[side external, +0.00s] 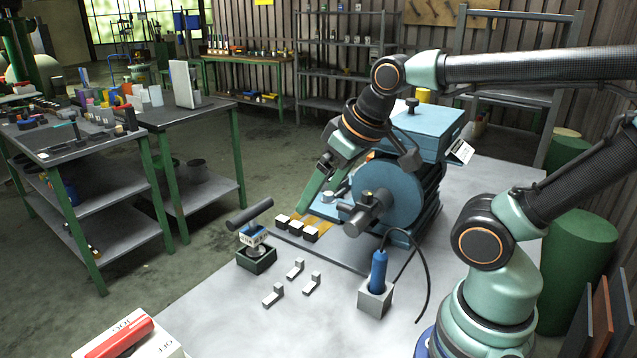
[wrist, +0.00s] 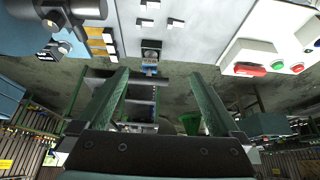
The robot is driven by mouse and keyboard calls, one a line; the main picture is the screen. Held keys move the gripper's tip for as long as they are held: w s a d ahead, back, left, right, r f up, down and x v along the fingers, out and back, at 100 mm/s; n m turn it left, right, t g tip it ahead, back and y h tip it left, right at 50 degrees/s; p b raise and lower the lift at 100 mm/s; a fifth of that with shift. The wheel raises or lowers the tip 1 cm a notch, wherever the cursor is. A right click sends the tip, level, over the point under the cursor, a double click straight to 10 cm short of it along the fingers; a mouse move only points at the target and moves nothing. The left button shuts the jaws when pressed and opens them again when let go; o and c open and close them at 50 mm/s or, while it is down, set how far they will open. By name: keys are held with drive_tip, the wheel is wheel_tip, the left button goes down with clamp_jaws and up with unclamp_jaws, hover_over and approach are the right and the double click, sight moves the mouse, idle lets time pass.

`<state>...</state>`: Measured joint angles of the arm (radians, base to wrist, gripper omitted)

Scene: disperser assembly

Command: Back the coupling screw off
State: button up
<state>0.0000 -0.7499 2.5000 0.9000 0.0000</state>
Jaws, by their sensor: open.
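The blue machine has a round blue disc (side external: 388,192) with a grey coupling hub (side external: 368,212) on its front. I cannot tell for certain which is the coupling screw. In the wrist view the grey hub (wrist: 88,9) shows at the top left. My gripper (side external: 309,208) has two green fingers pointing down and left, beside the disc. In the wrist view my gripper (wrist: 160,73) is wide apart, with nothing between the fingers.
A T-handled tool (side external: 250,215) stands in a dark green holder. A blue cabled tool (side external: 379,270) stands in a grey block. Small grey L-shaped pieces (side external: 295,268) lie on the bench.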

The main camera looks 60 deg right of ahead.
idle(0.3)
drive_tip(key=c, duration=0.4)
drive_tip(key=shift+w+d+r+m, duration=0.1)
drive_tip(key=shift+d+r+m, duration=0.05)
drive_tip(key=shift+d+m, duration=0.2)
drive_tip(key=shift+c, duration=1.1)
drive_tip(key=m+g, duration=0.6)
drive_tip(key=m, duration=0.7)
approach(368, 192)
drive_tip(key=shift+n, duration=0.25)
wheel_tip(368, 192, down, 9)
drive_tip(key=shift+a+r, duration=0.1)
drive_tip(key=shift+r, duration=0.1)
drive_tip(key=shift+c, duration=0.3)
clamp_jaws()
